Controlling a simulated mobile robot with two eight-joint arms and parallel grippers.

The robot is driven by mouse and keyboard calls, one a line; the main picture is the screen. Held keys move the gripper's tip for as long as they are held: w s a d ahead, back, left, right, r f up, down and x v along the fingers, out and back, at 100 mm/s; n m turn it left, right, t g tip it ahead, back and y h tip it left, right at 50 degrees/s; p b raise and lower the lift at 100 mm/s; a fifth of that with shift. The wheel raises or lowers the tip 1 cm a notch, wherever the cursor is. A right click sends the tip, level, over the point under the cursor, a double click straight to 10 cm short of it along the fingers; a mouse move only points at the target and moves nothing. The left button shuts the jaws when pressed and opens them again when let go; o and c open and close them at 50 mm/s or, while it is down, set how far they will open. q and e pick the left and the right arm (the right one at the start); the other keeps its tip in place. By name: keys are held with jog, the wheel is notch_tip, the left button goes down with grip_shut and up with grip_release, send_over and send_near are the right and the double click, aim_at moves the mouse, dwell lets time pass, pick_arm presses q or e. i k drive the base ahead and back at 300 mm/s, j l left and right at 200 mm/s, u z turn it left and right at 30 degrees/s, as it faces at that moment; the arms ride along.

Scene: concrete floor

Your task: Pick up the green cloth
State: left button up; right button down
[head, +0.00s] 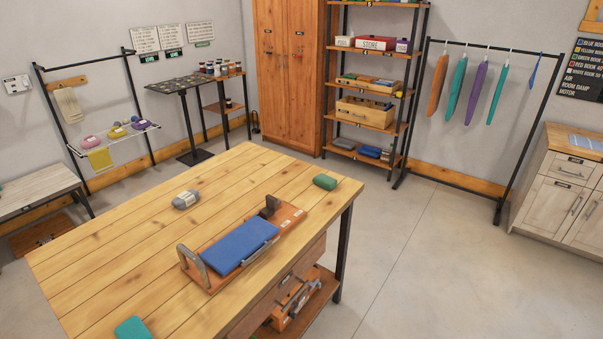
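A small dark green folded or rolled bundle (325,181), which looks like the green cloth, lies near the far right corner of the wooden table (130,235). A teal-green flat item (133,328) lies at the table's near edge, cut off by the bottom of the head view. Neither of my grippers shows in the head view.
A wooden board with metal handles (192,268) and a blue block (240,247) sits mid-table. A grey bundle (186,199) lies left of it. Shelves (375,110) and a wooden cabinet (288,70) stand behind. Floor (430,250) right of the table is clear.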

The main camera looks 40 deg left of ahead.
aim_at(327, 183)
jog(key=i+l+u, duration=0.1)
jog(key=i+u, duration=0.25)
jog(key=i, duration=1.25)
jog(key=i+u, duration=0.4)
jog(key=i+l+u, duration=0.15)
jog(key=i+u, duration=0.2)
jog(key=i+l+u, duration=0.2)
jog(key=u, duration=0.2)
jog(key=i+l+u, duration=0.15)
jog(key=i+u, duration=0.3)
jog(key=i+l+u, duration=0.2)
jog(key=u, duration=0.25)
jog(key=i+l+u, duration=0.25)
jog(key=l+u, duration=0.2)
